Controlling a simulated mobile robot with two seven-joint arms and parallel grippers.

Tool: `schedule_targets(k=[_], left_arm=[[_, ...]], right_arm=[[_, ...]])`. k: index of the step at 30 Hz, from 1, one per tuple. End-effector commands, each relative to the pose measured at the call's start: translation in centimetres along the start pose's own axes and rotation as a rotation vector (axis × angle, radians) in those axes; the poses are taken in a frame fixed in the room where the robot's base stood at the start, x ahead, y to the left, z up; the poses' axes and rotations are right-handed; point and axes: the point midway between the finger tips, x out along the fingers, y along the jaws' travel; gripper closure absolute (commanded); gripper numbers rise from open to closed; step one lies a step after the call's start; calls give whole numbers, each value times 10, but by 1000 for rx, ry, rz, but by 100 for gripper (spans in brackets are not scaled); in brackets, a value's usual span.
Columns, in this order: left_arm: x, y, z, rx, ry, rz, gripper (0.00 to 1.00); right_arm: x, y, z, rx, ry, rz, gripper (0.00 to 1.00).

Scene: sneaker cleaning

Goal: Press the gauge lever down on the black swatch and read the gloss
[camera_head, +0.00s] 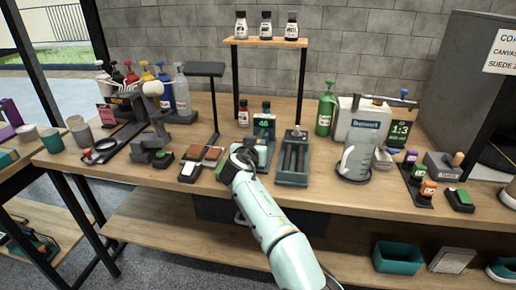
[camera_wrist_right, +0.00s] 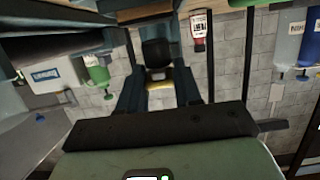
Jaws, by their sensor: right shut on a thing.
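The gauge (camera_head: 264,123), a teal unit with a small lit display that seems to read 40, stands on the workbench near the middle. My right gripper (camera_head: 243,153) is at its front left in the head view and covers part of it. In the right wrist view, my right gripper (camera_wrist_right: 158,92) has its dark fingers closed about a black-topped lever (camera_wrist_right: 156,52), with a yellowish patch below it. I cannot tell how far down the lever is. The black swatch cannot be made out; the arm hides that area. My left gripper is not in view.
Brown swatches (camera_head: 213,154) and a white pad (camera_head: 190,170) lie left of my right gripper. A teal tray with dark rollers (camera_head: 293,160) stands close on the right. A clear jug (camera_head: 356,160) is further right. A lamp stand (camera_head: 205,70) rises behind.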

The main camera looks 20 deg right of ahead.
Motion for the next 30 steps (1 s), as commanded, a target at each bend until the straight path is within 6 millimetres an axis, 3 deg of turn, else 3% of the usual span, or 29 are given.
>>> schedule_targets(k=[16, 17, 19, 30], left_arm=[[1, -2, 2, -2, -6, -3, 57], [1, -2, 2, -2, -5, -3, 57], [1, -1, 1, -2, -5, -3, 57], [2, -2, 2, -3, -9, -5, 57]], right_arm=[[5, -3, 2, 1, 7, 1, 100], [5, -3, 3, 1, 7, 1, 63], [5, -3, 2, 1, 8, 1, 40], [3, -3, 1, 0, 11, 0, 40]])
